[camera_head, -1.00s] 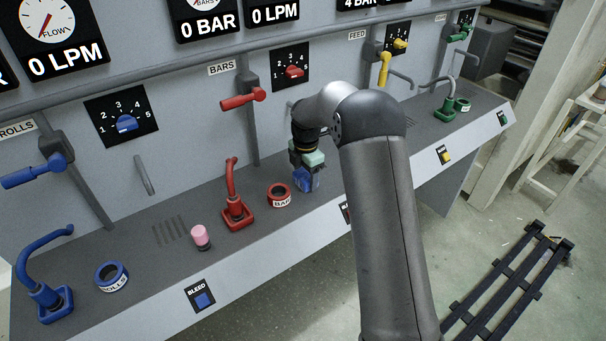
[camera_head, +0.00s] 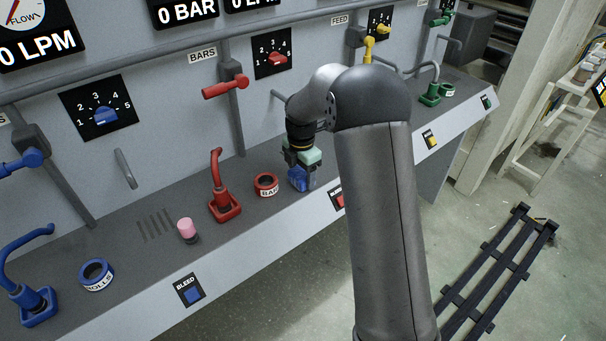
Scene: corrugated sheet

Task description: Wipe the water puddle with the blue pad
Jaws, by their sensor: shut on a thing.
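My gripper (camera_head: 299,172) points down over the dark grey counter (camera_head: 130,240), right of the red ring labelled BARS. It is shut on the blue pad (camera_head: 300,181), which shows below the pale green gripper body. The pad is at or just above the counter surface; I cannot tell whether it touches. I cannot make out the water puddle; my arm hides part of the counter to the right.
Left of my gripper stand the red ring (camera_head: 266,185), a red spout (camera_head: 221,195), a pink-topped knob (camera_head: 188,230), a blue ring (camera_head: 96,275) and a blue spout (camera_head: 33,290). A red valve handle (camera_head: 224,88) juts from the wall. A green spout (camera_head: 430,90) stands far right.

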